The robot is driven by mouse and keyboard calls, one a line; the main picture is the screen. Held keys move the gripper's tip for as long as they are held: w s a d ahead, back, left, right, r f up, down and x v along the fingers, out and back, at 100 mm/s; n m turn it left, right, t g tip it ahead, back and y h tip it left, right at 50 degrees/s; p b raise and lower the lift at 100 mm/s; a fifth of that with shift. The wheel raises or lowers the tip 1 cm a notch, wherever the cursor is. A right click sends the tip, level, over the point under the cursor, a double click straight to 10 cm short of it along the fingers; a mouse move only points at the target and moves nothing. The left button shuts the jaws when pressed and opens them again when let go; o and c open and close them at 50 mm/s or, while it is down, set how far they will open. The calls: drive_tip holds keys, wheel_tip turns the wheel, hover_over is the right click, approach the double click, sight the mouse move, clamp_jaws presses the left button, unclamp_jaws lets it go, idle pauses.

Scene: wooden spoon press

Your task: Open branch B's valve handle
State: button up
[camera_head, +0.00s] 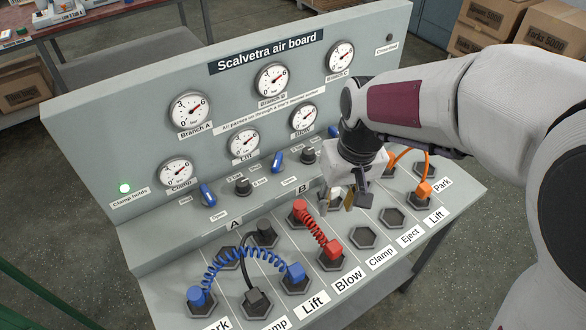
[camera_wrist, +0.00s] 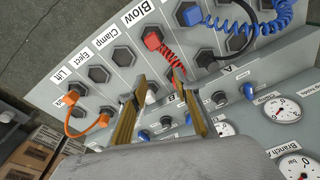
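Branch B's valve handle (camera_head: 278,161) is a small blue lever on the board's ledge, below the middle gauges. It slants toward lower left, while branch A's blue handle (camera_head: 208,194) slants toward lower right. In the wrist view, a blue piece beside the right finger appears to be branch B's handle (camera_wrist: 188,118), partly hidden. My gripper (camera_head: 338,200) is open and empty, right of and nearer than the handle, above the socket panel. Its two brass-coloured fingers are apart in the wrist view (camera_wrist: 160,90). No contact with the handle shows.
A black knob (camera_head: 308,156) stands just right of the handle, and another knob (camera_head: 242,186) to its left. A red coiled hose (camera_head: 318,229) rises in front. Blue (camera_head: 240,256) and orange (camera_head: 404,158) hoses lie on either side. The gauge panel (camera_head: 130,130) stands behind.

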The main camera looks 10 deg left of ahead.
drive_tip(key=w+a+f+n, duration=0.1)
drive_tip(key=w+a+f, duration=0.15)
drive_tip(key=a, duration=0.25)
drive_tip(key=m+t+h, duration=0.1)
drive_tip(key=m+t, duration=0.3)
drive_tip(key=m, duration=0.2)
approach(275, 164)
drive_tip(key=shift+w+f, duration=0.35)
drive_tip(key=shift+f, duration=0.15)
drive_tip(key=shift+f+g, duration=0.15)
drive_tip(key=shift+g, duration=0.15)
drive_tip(key=shift+x, duration=3.75)
drive_tip(key=shift+w, duration=0.1)
drive_tip(key=shift+c, duration=0.5)
